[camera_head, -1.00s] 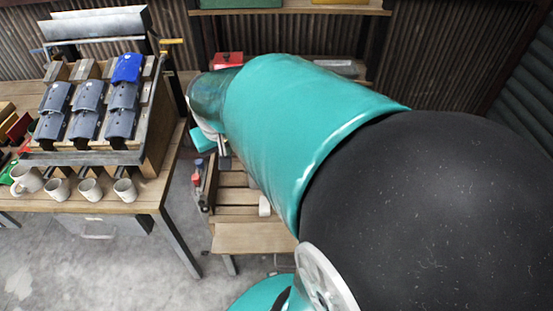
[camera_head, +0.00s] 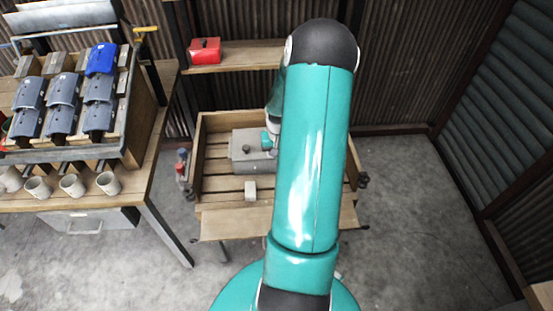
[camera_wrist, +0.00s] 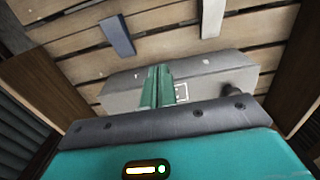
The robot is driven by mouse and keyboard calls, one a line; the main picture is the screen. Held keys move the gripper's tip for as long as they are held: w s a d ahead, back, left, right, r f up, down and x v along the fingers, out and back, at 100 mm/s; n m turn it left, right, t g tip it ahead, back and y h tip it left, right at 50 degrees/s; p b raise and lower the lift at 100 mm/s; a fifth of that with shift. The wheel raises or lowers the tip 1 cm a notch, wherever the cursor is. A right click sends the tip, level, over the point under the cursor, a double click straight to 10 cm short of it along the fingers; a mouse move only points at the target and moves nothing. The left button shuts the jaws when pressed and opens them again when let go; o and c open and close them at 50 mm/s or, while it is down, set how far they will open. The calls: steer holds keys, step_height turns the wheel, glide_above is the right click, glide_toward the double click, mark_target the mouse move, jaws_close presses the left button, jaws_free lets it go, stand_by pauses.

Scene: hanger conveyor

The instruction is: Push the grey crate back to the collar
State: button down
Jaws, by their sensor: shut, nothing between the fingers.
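The grey crate (camera_head: 250,158) sits on the slats of a low wooden tray (camera_head: 222,183), towards its back. In the wrist view the crate (camera_wrist: 211,70) lies across the middle, with a dark knob at its right and a white mark. My gripper (camera_wrist: 158,70) is shut and empty, its green fingers in front of the crate. I cannot tell whether they touch it. In the head view my arm hides the crate's right part and most of the gripper. A small white block (camera_head: 251,189) stands on the slats nearer the front. I cannot make out which part is the collar.
A bench with a rack of blue-grey pieces (camera_head: 64,90) and several mugs (camera_head: 71,185) stands at the left. A red box (camera_head: 205,50) sits on a shelf behind the tray. A blue-grey strip (camera_wrist: 117,36) lies across the slats.

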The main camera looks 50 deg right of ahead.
step_height(320, 180, down, 10)
steer(key=shift+a+r, duration=0.1)
steer(key=shift+r, duration=0.1)
steer(key=shift+w+d+r, duration=0.2)
steer(key=shift+w+d, duration=0.8)
steer(key=shift+d, duration=0.1)
steer(key=shift+w+d, duration=0.4)
steer(key=shift+d, duration=0.05)
steer(key=shift+w+d, duration=1.15)
steer(key=shift+d, duration=0.2)
steer(key=shift+w+d, duration=1.15)
steer(key=shift+d, duration=0.15)
steer(key=shift+s+a, duration=0.15)
steer(key=shift+a, duration=0.05)
